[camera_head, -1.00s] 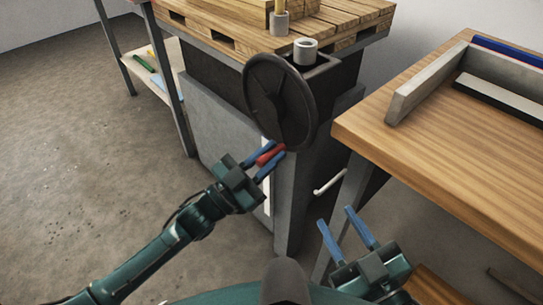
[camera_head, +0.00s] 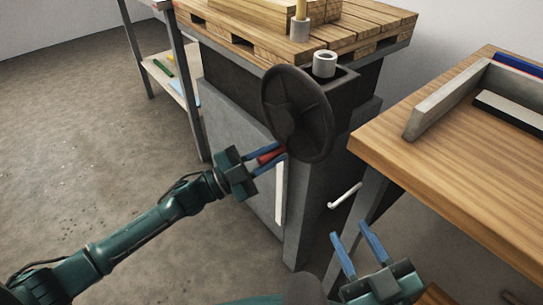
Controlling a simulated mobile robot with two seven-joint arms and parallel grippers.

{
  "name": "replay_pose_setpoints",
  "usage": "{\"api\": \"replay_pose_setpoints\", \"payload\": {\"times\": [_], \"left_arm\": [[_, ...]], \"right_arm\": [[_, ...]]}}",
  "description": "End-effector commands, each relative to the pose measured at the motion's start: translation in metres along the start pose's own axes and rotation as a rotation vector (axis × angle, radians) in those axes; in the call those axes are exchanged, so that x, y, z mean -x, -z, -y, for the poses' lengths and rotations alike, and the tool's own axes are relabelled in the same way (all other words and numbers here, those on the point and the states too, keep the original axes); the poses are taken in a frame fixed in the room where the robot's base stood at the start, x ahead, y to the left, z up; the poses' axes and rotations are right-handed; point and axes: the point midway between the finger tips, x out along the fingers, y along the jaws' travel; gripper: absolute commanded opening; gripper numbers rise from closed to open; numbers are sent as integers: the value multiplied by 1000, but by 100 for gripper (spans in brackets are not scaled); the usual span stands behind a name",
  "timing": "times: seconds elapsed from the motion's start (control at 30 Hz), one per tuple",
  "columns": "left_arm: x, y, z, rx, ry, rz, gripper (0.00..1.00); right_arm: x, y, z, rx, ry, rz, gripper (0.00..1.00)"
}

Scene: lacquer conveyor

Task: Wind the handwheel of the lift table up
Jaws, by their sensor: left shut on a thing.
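The handwheel (camera_head: 312,97) is a dark round wheel on the side of the lift table (camera_head: 228,115), below its wooden pallet top. A red handle (camera_head: 271,155) sticks out from the wheel's lower left rim. My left gripper (camera_head: 268,158) is shut on the red handle, its blue fingers on either side of it. My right gripper (camera_head: 357,252) is open and empty, low in front of the workbench, apart from the wheel.
A wooden workbench (camera_head: 450,150) with a grey raised edge stands on the right. A white hooked lever (camera_head: 345,196) sticks out low beside the lift table. A grey cup (camera_head: 324,64) stands above the wheel. A shelf (camera_head: 181,92) stands behind on the left. Floor at left is clear.

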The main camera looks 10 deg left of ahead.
Motion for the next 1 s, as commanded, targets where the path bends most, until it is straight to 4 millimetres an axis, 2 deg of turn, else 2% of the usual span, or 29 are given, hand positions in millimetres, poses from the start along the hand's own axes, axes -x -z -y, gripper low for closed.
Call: {"api": "replay_pose_setpoints", "payload": {"times": [0.33, 0.37, 0.6, 0.87, 1.0], "left_arm": [[1, -3, 5, -2, 6, 9, 0], [1, -3, 5, -2, 6, 9, 20], [1, -2, 3, -2, 3, 6, 39], [2, -1, 2, -1, 2, 4, 40], [14, -1, 1, 1, 0, 6, 40]], "right_arm": [[0, 0, 0, 1, -1, 1, 36], [0, 0, 0, 1, -1, 1, 36], [0, 0, -1, 0, -2, 1, 36], [0, 1, -1, -1, -3, 1, 36], [0, 2, -1, -3, -3, 8, 36]]}}
